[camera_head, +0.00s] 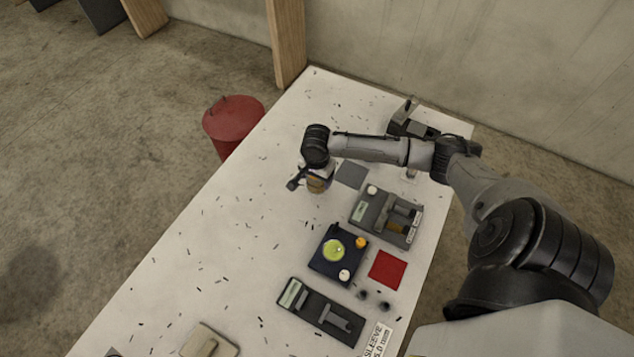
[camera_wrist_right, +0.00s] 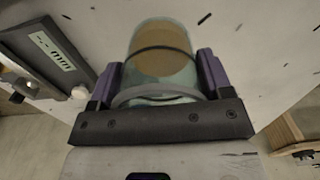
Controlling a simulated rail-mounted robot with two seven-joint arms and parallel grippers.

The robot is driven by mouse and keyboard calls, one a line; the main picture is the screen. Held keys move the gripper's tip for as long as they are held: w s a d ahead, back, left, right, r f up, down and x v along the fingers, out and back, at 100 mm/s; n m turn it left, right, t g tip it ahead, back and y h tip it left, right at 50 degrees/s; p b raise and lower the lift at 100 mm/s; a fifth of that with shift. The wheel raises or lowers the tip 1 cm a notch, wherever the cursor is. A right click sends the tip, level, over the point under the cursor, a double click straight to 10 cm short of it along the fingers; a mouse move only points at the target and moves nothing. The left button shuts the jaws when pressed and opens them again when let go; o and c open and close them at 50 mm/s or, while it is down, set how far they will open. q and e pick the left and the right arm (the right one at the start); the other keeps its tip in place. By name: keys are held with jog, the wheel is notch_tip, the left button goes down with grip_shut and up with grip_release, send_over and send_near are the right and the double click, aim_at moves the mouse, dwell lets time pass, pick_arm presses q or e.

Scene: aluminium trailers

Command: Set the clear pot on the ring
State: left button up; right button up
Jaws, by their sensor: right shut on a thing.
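The clear pot (camera_wrist_right: 160,65) is a see-through cylinder with tan contents and a dark band around it. My right gripper (camera_wrist_right: 160,82) is shut on it, with one purple finger at each side. In the head view the right gripper (camera_head: 308,184) holds the pot (camera_head: 319,184) over the table's far part, left of a grey square; whether the pot touches the table I cannot tell. A yellow-green round mark (camera_head: 333,249), possibly the ring, is on a dark blue plate, nearer than the gripper. My left gripper is not in view.
On the white table (camera_head: 240,230) are a grey device (camera_head: 386,216), a red square (camera_head: 387,270), a dark device (camera_head: 320,312), and small dark flecks. The blue plate (camera_head: 325,268) also bears an orange and a white knob. A red bin (camera_head: 233,122) stands beyond the left edge.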

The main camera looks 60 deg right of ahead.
notch_tip(320, 180, down, 3)
jog(key=shift+f, duration=0.25)
jog(key=shift+f, duration=0.1)
jog(key=o, duration=1)
